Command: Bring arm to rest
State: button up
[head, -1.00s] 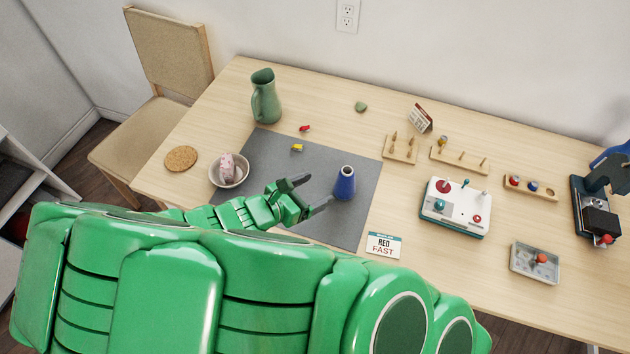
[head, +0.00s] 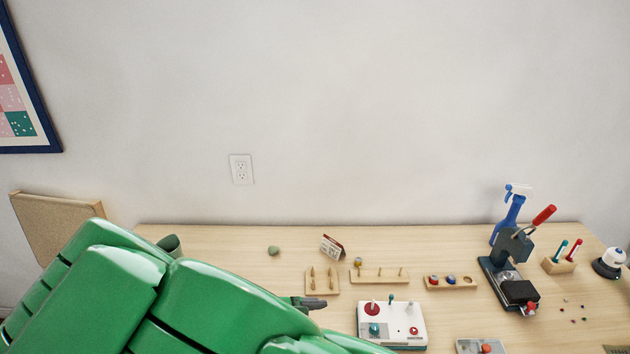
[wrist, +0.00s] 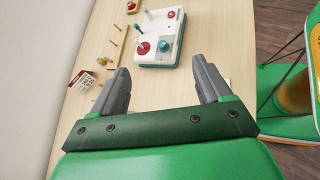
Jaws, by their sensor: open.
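My gripper (wrist: 160,80) is open in the wrist view, its two grey fingers spread wide with nothing between them. In the head view one dark fingertip (head: 310,303) shows past my green arm, near the pegged wooden block (head: 322,282); the rest of the gripper is hidden. The white control box (head: 391,325), with its red and teal knobs, stands to the right of that fingertip. It also shows ahead of the fingers in the wrist view (wrist: 172,50). My arm covers the lower left of the head view.
A dark press with a red handle (head: 510,275), a blue spray bottle (head: 507,222) and a pen holder (head: 558,265) stand at the right.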

jog(key=s+d+r+m+g+y, duration=0.25)
jog(key=s+d+m+g, duration=0.2)
jog(key=d, duration=0.25)
jog(key=s+d+r+m+g+y, duration=0.1)
jog(key=s+d+r+m+g, duration=0.25)
jog(key=d+m, duration=0.3)
jog(key=s+r+m+t+y, duration=0.1)
jog(key=s+r+m+y, duration=0.6)
jog(key=s, duration=0.3)
jog(key=shift+d+m, duration=0.3)
jog(key=shift+m, duration=0.4)
jog(key=shift+r, duration=0.1)
